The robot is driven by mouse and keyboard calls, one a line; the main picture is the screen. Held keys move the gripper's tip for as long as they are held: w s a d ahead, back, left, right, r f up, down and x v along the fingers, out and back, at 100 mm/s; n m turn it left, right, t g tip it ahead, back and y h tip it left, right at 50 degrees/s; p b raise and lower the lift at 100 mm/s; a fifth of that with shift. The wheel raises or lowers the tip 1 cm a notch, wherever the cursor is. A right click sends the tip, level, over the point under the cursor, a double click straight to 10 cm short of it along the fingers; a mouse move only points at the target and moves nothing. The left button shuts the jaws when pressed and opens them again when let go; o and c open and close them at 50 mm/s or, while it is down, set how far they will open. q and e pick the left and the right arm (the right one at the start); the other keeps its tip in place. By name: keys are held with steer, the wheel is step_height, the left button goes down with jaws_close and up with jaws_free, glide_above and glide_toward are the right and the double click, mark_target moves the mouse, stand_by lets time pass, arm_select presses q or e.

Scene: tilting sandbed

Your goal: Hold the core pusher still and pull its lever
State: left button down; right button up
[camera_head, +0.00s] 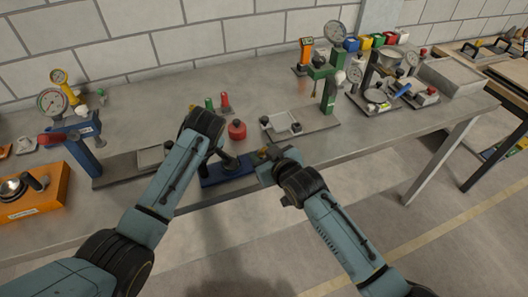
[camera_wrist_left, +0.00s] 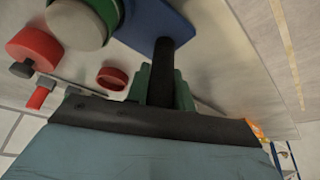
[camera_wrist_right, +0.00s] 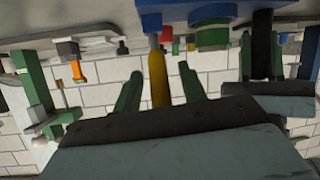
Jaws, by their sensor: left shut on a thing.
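The core pusher has a blue base (camera_head: 215,178) on the near part of the bench, partly hidden by my arms. My left gripper (camera_wrist_left: 164,85) is shut on its black upright handle (camera_wrist_left: 162,60), which rises from the blue plate in the left wrist view. A yellow handle (camera_wrist_right: 158,78), apparently the lever, shows in the right wrist view on a metal stem beside the pusher's blue ring (camera_wrist_right: 212,38). My right gripper (camera_wrist_right: 160,92) is open, its green fingers on either side of the yellow handle with gaps visible. The left gripper also shows at the right of that view.
A red round pot (camera_head: 237,130) and several small red and green pieces stand behind the pusher. A green stand (camera_head: 328,90) with a gauge is at the back right. An orange box (camera_head: 35,192) and a blue gauge stand (camera_head: 85,135) are at the left. The bench's front edge is close.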

steer(key=shift+r, duration=0.1)
steer(key=v, duration=1.2)
arm_select(q)
steer(key=c, duration=1.1)
jaws_free()
steer(key=v, duration=1.2)
